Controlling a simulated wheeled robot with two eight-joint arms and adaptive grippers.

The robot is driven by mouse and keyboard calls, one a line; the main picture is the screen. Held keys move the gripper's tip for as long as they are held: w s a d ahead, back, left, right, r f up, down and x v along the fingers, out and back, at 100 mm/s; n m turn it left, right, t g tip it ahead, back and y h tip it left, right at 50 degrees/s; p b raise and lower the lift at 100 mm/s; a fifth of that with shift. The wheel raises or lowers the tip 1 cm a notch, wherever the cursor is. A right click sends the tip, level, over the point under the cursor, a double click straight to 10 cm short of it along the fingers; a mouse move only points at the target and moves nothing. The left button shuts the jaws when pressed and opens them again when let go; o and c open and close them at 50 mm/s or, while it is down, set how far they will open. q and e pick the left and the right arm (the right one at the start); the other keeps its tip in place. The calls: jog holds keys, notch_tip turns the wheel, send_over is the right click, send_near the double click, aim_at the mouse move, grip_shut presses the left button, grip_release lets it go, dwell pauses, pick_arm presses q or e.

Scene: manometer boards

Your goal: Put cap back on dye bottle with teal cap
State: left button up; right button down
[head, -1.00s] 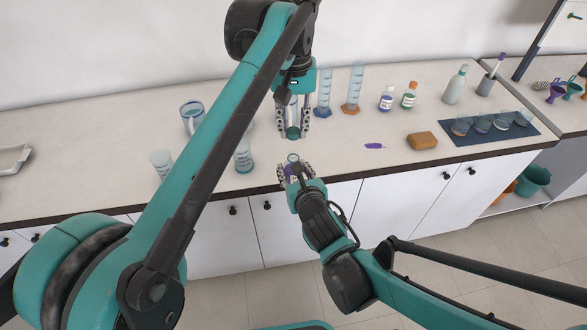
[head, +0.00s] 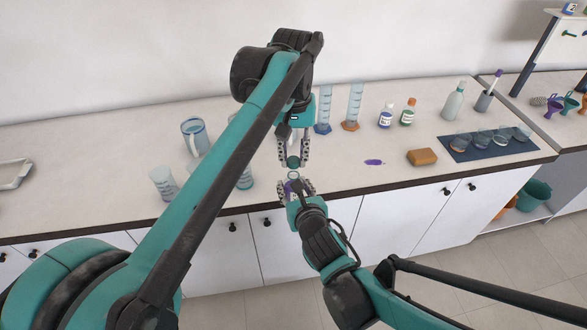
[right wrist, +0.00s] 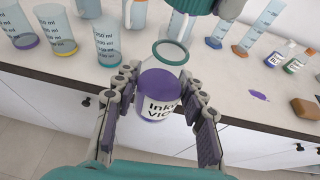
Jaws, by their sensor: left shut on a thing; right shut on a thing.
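The dye bottle (right wrist: 160,92) is clear with violet ink and a label partly reading "Ink VIO". A teal ring rims its uncapped mouth. My right gripper (head: 295,187) is shut on it, one finger on each side, holding it roughly upright at the counter's front edge. The bottle's mouth also shows in the head view (head: 293,175). My left gripper (head: 292,148) is shut on the dark teal cap (head: 292,162), just beyond and above the bottle's mouth in the head view. A gap shows between cap and bottle.
Measuring beakers (head: 163,183) and a jug (head: 194,137) stand left. Two graduated cylinders (head: 352,107), two small bottles (head: 386,116), a purple spill (head: 374,162) and a sponge (head: 422,157) are to the right. A blue mat (head: 458,154) holds several glass dishes.

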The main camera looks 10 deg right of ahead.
pick_arm(q)
jog(key=shift+f, duration=0.1)
jog(key=shift+f, duration=0.85)
jog(key=shift+f, duration=0.55)
dwell(0.3)
